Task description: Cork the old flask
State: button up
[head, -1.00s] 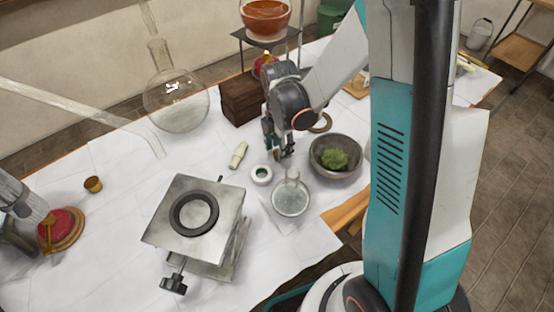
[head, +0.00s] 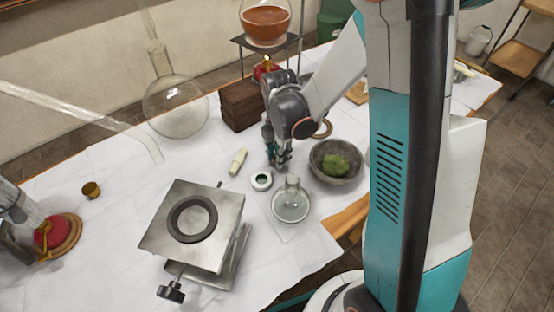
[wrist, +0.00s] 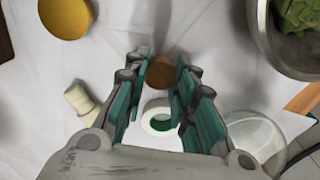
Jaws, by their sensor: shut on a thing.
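My gripper (head: 279,163) is shut on a small brown, round-topped piece that looks like a cork (wrist: 159,73), held between its fingertips in the wrist view. In the head view the fingers hide the cork. A small clear round flask (head: 290,204) with a short neck stands in front of the gripper and slightly right. It also shows in the wrist view (wrist: 258,138), at the lower right, apart from the fingers. A much larger clear round flask (head: 176,105) stands at the back left. I cannot tell from looks which flask is the old one.
A white ring with a green centre (head: 261,181) and a cream piece (head: 238,161) lie left of the small flask. A bowl of moss (head: 326,172) stands right. A metal lab jack (head: 160,238) stands front left, a brown box (head: 240,104) behind.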

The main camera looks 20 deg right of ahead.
jog(key=shift+r+p, duration=1.1)
jog(key=shift+r, duration=0.65)
jog(key=shift+r, duration=0.1)
